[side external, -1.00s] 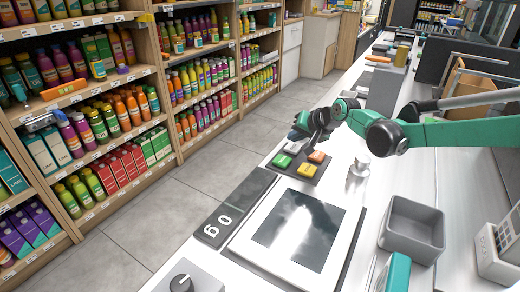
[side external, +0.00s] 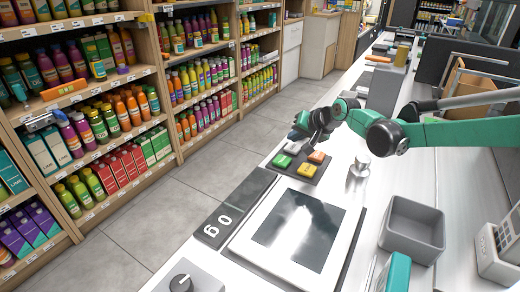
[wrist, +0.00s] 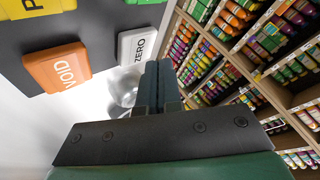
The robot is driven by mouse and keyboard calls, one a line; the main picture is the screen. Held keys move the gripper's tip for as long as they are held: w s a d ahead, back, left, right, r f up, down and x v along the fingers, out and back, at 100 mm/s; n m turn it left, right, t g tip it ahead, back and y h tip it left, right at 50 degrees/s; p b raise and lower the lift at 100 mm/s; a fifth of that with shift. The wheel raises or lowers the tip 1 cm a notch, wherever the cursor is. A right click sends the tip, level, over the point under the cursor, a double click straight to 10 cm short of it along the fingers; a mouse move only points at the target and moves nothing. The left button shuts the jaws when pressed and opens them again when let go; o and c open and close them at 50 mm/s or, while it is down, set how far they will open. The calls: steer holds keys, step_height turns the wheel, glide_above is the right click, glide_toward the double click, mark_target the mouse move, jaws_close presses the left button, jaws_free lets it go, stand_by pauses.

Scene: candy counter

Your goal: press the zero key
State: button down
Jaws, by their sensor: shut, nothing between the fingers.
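The zero key is a white key marked ZERO (wrist: 137,45) in the wrist view. It sits on a dark keypad (wrist: 95,25) beside an orange VOID key (wrist: 57,67). In the side view my gripper (side external: 300,134) hangs over the far end of the keypad. Contact with a key cannot be seen.
A silver knob-like post (side external: 360,166) stands right of the keypad. A grey bin (side external: 412,228) is to the right. Shelves of bottles (side external: 120,110) line the left, across the aisle.

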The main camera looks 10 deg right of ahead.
mark_target(295, 149)
steer(key=shift+f, duration=0.15)
stand_by(0.6)
steer(key=shift+f, duration=0.3)
steer(key=shift+f, duration=0.35)
stand_by(0.5)
steer(key=shift+r, duration=0.8)
steer(key=shift+r, duration=0.1)
steer(key=shift+r, duration=2.4)
